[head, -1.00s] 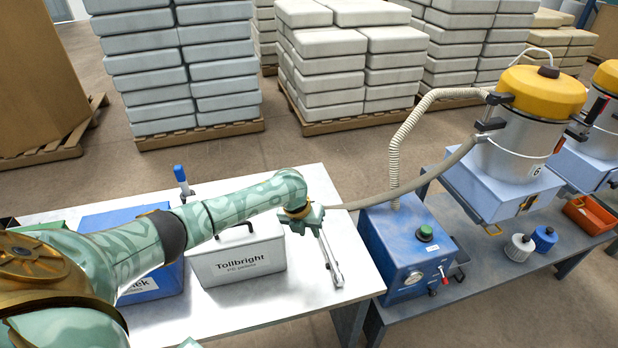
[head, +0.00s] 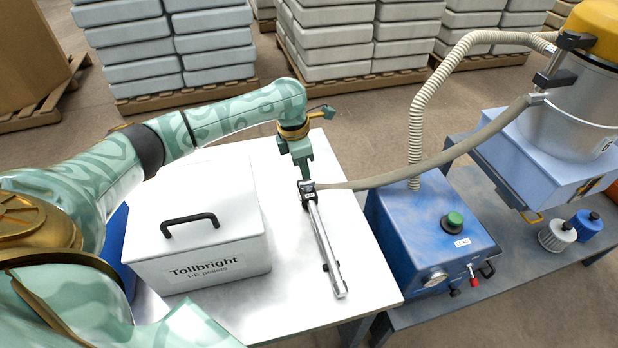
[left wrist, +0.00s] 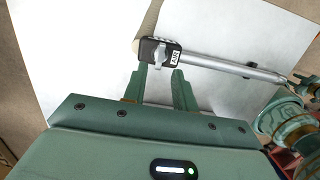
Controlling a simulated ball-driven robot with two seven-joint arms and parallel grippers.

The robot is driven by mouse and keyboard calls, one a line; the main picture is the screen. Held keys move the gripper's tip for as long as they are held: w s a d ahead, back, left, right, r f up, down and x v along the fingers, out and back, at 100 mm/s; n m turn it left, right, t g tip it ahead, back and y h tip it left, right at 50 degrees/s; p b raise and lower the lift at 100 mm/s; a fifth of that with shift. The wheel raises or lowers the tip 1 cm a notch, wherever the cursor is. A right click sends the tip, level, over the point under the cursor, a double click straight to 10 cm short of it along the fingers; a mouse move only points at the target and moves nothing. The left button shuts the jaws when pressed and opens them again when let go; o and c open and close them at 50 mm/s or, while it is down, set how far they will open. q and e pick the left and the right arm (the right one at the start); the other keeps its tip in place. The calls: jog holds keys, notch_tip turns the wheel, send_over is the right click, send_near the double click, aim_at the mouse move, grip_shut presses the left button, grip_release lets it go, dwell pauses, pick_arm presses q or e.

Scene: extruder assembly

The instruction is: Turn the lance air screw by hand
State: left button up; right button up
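The lance (head: 326,250) is a long silver tube lying on the white table, with a black block marked AIR (head: 307,187) at its far end, where the hose joins. In the left wrist view the block (left wrist: 175,54) has a silver piece, seemingly the air screw (left wrist: 158,54), at its left part. My left gripper (head: 306,176) points down at the block. In the left wrist view its two fingers (left wrist: 160,70) stand apart, with the silver piece just beyond and between the tips. I cannot tell whether they touch it.
A white Tollbright pellet box (head: 200,225) stands left of the lance. The table (head: 300,305) is bare around the lance's near end.

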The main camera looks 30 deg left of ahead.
aim_at(307, 182)
pick_arm(q)
jog(key=f+b, duration=0.2)
jog(key=f, duration=0.1)
jog(key=f+b, duration=0.1)
jog(key=f, duration=0.1)
jog(key=shift+w+d+b, duration=0.25)
jog(key=shift+b, duration=0.15)
jog(key=shift+w+r, duration=0.1)
jog(key=shift+r, duration=0.05)
jog(key=shift+p, duration=0.3)
grip_shut()
